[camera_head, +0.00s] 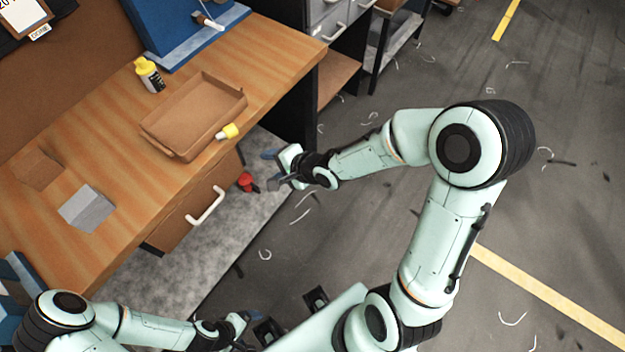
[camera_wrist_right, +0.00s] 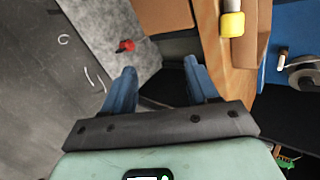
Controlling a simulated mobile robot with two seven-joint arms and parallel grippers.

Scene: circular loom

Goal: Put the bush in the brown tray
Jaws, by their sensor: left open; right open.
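The brown tray (camera_head: 192,112) lies on the wooden workbench and looks empty. A small yellow and white cylindrical piece (camera_head: 228,132), possibly the bush, lies at the tray's near right edge; it also shows in the right wrist view (camera_wrist_right: 232,24). I cannot tell whether it touches the tray. My right gripper (camera_head: 273,168) is open and empty, off the bench's front edge, to the right of and below the piece in the head view. Its two blue fingers (camera_wrist_right: 160,68) are apart in the right wrist view. My left gripper (camera_head: 246,330) is open, low in the head view, away from the bench.
A grey block (camera_head: 87,208) is on the bench at left. A drawer handle (camera_head: 206,206) sticks out below the bench top. A red object (camera_head: 246,181) is low beside the drawer.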

